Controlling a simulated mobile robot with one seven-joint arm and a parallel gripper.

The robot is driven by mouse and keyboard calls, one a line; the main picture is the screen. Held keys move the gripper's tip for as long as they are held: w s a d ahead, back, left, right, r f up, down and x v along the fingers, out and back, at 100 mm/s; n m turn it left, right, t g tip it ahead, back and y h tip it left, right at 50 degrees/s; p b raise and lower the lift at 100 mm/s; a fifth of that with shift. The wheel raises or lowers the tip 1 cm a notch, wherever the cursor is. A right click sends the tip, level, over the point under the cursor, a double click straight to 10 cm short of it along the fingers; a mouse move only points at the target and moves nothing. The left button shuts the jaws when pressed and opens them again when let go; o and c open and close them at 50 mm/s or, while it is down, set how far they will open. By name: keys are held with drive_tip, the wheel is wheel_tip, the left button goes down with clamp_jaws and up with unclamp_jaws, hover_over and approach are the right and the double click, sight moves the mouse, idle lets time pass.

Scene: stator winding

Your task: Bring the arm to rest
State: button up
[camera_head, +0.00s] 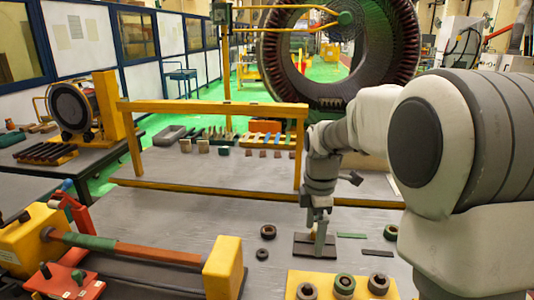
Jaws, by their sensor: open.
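My arm reaches in from the right edge, and its wrist hangs down over the grey table (200,215). My gripper (318,232) points down at the front middle of the table, just above or at a dark flat plate (303,246). The jaws are open. A small tan piece and a grey-green upright part show at the fingertips. I cannot tell whether the fingers touch them.
A yellow frame (210,108) stands behind my gripper. A yellow block (325,284) with several rings lies in front. Loose rings (268,232) lie nearby. A yellow winding fixture (225,265) stands at the front left. A large stator ring (268,65) stands behind.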

drive_tip(key=s+r+m+t, duration=0.2)
drive_tip(key=s+r+m, duration=0.2)
drive_tip(key=s+m, duration=0.5)
drive_tip(key=s+r+m+t, duration=0.3)
drive_tip(key=s+m, duration=0.6)
drive_tip(key=s, duration=0.5)
drive_tip(key=shift+d+r, duration=0.15)
drive_tip(key=shift+r, duration=0.25)
